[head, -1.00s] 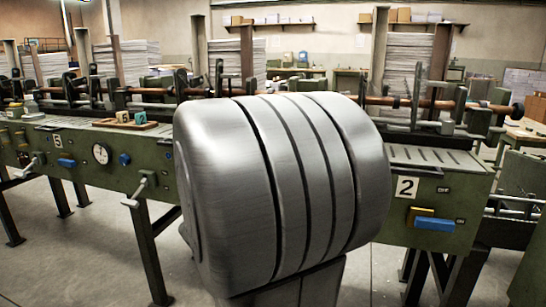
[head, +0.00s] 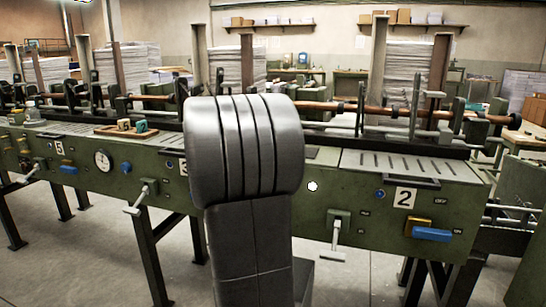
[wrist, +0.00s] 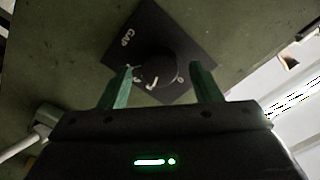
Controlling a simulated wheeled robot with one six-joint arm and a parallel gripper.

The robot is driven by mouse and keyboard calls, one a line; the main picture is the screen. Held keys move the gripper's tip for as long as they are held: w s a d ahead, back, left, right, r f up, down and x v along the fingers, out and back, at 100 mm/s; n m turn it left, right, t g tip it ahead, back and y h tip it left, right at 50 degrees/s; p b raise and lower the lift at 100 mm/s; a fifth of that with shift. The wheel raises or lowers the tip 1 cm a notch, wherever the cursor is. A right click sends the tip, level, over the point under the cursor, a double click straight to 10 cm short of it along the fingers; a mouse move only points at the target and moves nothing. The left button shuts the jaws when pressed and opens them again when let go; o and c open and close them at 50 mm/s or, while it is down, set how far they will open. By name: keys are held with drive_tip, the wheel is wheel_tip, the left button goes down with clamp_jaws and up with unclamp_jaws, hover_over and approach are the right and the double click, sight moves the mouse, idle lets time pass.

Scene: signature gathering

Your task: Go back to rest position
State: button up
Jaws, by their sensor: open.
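Beyond the fingertips, a dark square plate (wrist: 185,42) with a round black knob (wrist: 158,69) and white lettering sits on a green panel. I cannot tell whether the fingers touch the plate. In the head view my own grey arm link stands in the middle and hides part of the machine; the gripper itself does not show there.
A wooden tray (head: 126,132) lies on top. Paper stacks (head: 399,85) stand behind. Bare floor shows below.

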drive_tip(key=shift+s+a+n+p, duration=0.15)
drive_tip(key=shift+s+n+p, duration=0.15)
drive_tip(key=shift+n+p, duration=1.2)
drive_tip(key=shift+s+a+n+p, duration=0.2)
drive_tip(key=shift+s+n+p, duration=0.1)
drive_tip(key=shift+n+p, duration=1.2)
drive_tip(key=shift+s+a+n+p, duration=0.15)
drive_tip(key=shift+s+n+p, duration=0.15)
drive_tip(key=shift+n+p, duration=1.2)
drive_tip(key=shift+s+r+p, duration=0.1)
drive_tip(key=shift+r+p, duration=0.05)
drive_tip(key=shift+p, duration=0.15)
